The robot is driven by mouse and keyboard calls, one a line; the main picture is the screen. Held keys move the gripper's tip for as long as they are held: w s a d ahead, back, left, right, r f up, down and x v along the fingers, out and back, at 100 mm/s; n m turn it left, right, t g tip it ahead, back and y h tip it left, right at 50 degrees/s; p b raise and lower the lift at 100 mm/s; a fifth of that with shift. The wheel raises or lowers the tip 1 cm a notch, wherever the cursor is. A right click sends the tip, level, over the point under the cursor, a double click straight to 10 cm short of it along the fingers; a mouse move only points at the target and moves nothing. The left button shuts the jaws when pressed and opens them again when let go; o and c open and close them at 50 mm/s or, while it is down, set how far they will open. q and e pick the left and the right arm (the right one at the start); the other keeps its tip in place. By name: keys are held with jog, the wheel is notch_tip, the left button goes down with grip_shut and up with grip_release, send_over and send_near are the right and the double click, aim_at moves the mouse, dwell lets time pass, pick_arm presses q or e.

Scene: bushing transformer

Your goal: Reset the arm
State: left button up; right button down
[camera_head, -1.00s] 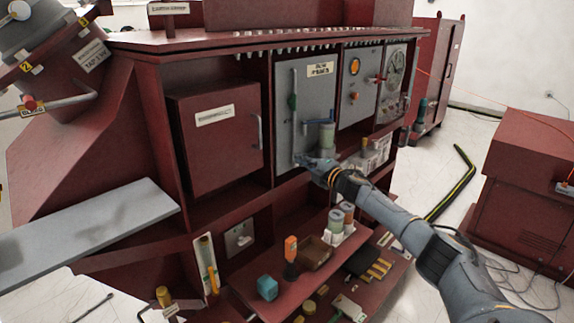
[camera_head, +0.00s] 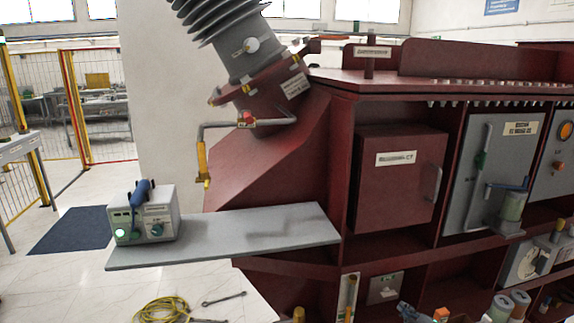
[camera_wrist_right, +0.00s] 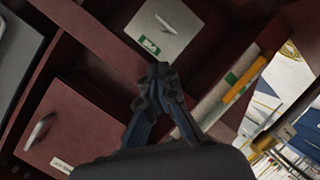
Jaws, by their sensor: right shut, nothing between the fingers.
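My right gripper (camera_head: 410,312) shows only in part at the bottom edge of the head view, below the red cabinet's door (camera_head: 398,180). In the right wrist view its dark fingers (camera_wrist_right: 158,75) meet at the tips, with nothing between them. Behind the fingers there is a small grey panel (camera_wrist_right: 165,28) with a handle and a green label. The rest of my right arm is out of the head view. My left gripper is in neither view.
The red transformer cabinet (camera_head: 345,140) fills the right side, with open shelves below. A grey shelf board (camera_head: 280,232) juts out left and bears a grey instrument box (camera_head: 146,214). A yellow cable (camera_head: 160,310) lies on the floor. A green-grey cylinder (camera_head: 513,205) stands by the grey door (camera_head: 478,150).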

jog(key=s+a+f+m+g, duration=0.2)
jog(key=s+a+f, duration=0.15)
jog(key=s, duration=0.25)
jog(key=s+a+f+m+g, duration=0.1)
jog(key=s+a+f+m, duration=0.1)
jog(key=s+a, duration=0.25)
jog(key=s+a+m+g, duration=0.3)
jog(key=s+m+g, duration=0.35)
jog(key=s, duration=2.25)
jog(key=s+f+g, duration=0.3)
jog(key=f, duration=2.6)
jog(key=s+d+f+b, duration=0.1)
jog(key=s+d+f, duration=0.1)
jog(key=s+f, duration=1.2)
jog(key=shift+s+d+n+g, duration=0.35)
jog(key=shift+s, duration=0.6)
